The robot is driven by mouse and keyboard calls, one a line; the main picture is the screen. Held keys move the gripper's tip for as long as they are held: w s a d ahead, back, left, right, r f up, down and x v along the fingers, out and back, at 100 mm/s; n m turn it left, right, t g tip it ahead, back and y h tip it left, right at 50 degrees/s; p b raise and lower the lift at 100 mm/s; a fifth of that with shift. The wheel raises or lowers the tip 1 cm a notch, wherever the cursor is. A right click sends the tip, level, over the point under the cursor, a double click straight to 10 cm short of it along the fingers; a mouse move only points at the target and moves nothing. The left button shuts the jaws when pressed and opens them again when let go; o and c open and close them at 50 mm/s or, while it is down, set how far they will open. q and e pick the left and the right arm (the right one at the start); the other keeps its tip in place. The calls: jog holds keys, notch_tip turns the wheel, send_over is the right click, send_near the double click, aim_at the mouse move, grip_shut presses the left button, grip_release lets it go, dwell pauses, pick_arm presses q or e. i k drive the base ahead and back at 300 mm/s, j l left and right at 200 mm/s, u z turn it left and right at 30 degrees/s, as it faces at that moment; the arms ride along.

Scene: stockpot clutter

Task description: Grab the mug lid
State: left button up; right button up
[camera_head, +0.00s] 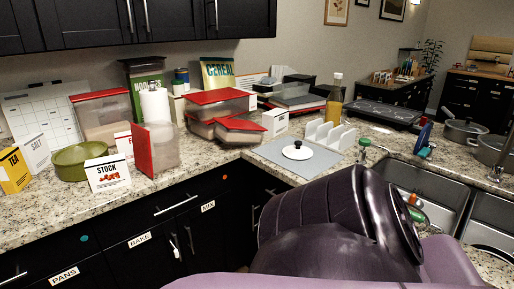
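A small white round lid (297,152) with a dark knob lies on a grey mat (270,152) on the counter, near the corner. It is the only loose lid of that kind I can make out, and nothing covers it. A large dark and purple link of my own arm fills the lower right, in front of the counter edge and part of the sink. Neither of my grippers shows in this view. No mug is clearly visible.
A white rack (330,135) stands just behind the lid, with an oil bottle (334,106) beyond. Red-lidded containers (216,108), a stock box (108,172) and a green pot (80,160) crowd the left counter. The sink (412,180) is at right. The mat around the lid is clear.

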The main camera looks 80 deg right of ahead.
aim_at(297, 152)
jog(key=z, duration=2.75)
